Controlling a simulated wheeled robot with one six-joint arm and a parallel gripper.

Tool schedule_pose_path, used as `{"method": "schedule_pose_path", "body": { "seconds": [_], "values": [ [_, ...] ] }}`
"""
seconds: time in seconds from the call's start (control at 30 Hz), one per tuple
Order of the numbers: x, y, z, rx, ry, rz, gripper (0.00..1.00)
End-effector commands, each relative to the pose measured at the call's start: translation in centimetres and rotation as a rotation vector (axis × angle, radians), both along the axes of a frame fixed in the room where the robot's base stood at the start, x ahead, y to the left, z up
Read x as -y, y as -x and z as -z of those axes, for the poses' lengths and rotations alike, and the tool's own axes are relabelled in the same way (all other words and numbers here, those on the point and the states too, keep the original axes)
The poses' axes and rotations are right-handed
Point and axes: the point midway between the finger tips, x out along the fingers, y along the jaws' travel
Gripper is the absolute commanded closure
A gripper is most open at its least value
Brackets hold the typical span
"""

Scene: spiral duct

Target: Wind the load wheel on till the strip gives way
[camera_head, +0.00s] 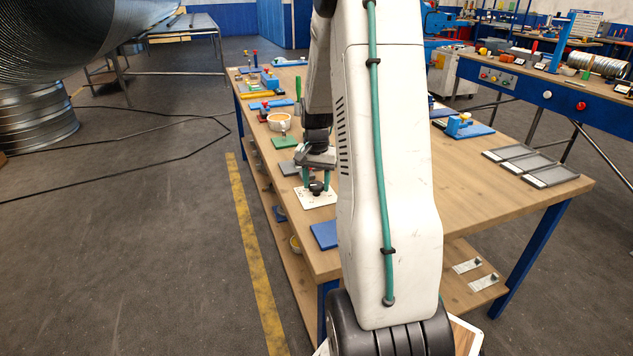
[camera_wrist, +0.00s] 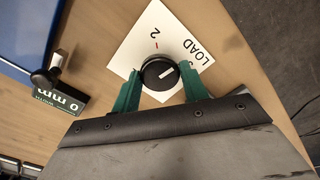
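The load wheel (camera_wrist: 160,74) is a round black knob with a white pointer line. It sits on a white plate (camera_wrist: 150,28) marked "LOAD", with a "2" and a small red dash. My gripper (camera_wrist: 159,68) has its green fingers on either side of the wheel, very close to its rim; I cannot tell whether they press on it. In the head view, my gripper (camera_head: 316,180) points down over the wheel (camera_head: 316,187) and the white plate (camera_head: 307,198) near the bench's left edge. I cannot make out the strip.
A dark green block (camera_wrist: 62,99) reading "0 mm" and a blue panel (camera_wrist: 30,30) are left of the plate in the wrist view. The floor at left is mostly open.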

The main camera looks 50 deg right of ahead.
Motion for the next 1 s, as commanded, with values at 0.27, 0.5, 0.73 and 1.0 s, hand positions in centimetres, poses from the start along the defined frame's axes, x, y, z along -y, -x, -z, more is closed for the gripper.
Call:
{"method": "schedule_pose_path", "body": {
  "seconds": [0.27,0.5,0.73,1.0],
  "values": [
    [0.0,0.0,0.0,0.001,0.001,0.0,0.35],
    [0.1,-0.1,-1.6,0.003,0.003,0.0,0.35],
    [0.1,-0.1,-5.6,0.004,0.004,0.0,0.35],
    [0.1,0.0,-7.8,0.002,0.001,0.0,0.35]
  ]
}}
